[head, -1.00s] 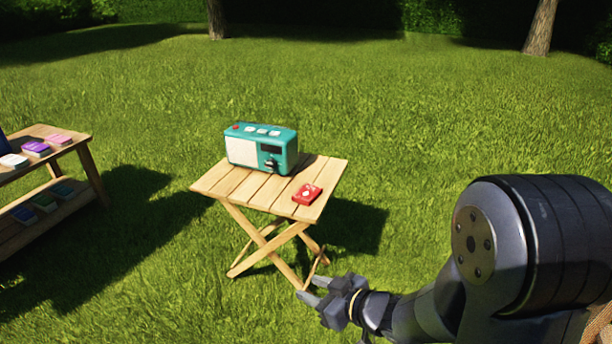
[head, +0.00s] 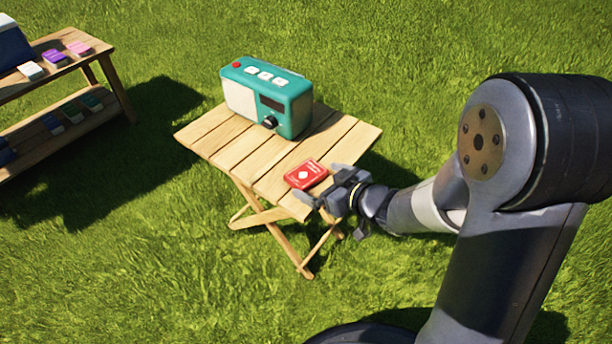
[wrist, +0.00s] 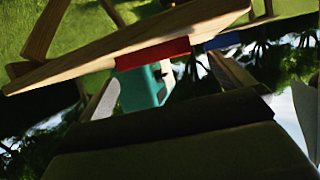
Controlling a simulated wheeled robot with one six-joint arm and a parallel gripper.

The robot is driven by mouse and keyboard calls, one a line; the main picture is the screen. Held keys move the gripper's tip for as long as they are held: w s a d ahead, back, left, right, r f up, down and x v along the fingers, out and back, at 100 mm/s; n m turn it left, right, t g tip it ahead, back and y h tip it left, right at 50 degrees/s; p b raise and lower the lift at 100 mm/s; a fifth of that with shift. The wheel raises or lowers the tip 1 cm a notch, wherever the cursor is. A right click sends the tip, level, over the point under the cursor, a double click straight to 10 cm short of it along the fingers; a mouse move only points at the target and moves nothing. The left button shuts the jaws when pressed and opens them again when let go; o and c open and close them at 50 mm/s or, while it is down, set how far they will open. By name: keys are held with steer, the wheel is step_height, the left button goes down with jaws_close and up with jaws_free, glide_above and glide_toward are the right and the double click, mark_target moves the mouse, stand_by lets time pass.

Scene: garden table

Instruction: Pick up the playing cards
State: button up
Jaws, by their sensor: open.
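The playing cards are a red box (head: 306,174) with a white mark, lying flat near the right front edge of the small slatted wooden table (head: 215,135). In the wrist view, which looks upside down, the red box (wrist: 152,54) shows edge-on at the table board (wrist: 120,52). My gripper (head: 321,184) is at the table's right front edge, just right of the box, its fingers apart and pointing toward it. Whether a finger touches the box or the table cannot be told.
A teal radio (head: 268,95) stands on the table behind the cards; it also shows in the wrist view (wrist: 140,88). A wooden shelf (head: 115,85) with several small coloured boxes stands at the left. Open grass surrounds the table.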

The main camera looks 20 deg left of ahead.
mark_target(308, 174)
steer(key=b+x, duration=0.1)
steer(key=x, duration=0.1)
steer(key=b+x, duration=0.1)
steer(key=x, duration=0.1)
steer(key=shift+w+a+f, duration=0.1)
steer(key=shift+w+f, duration=0.1)
steer(key=shift+w, duration=0.25)
steer(key=c, duration=0.9)
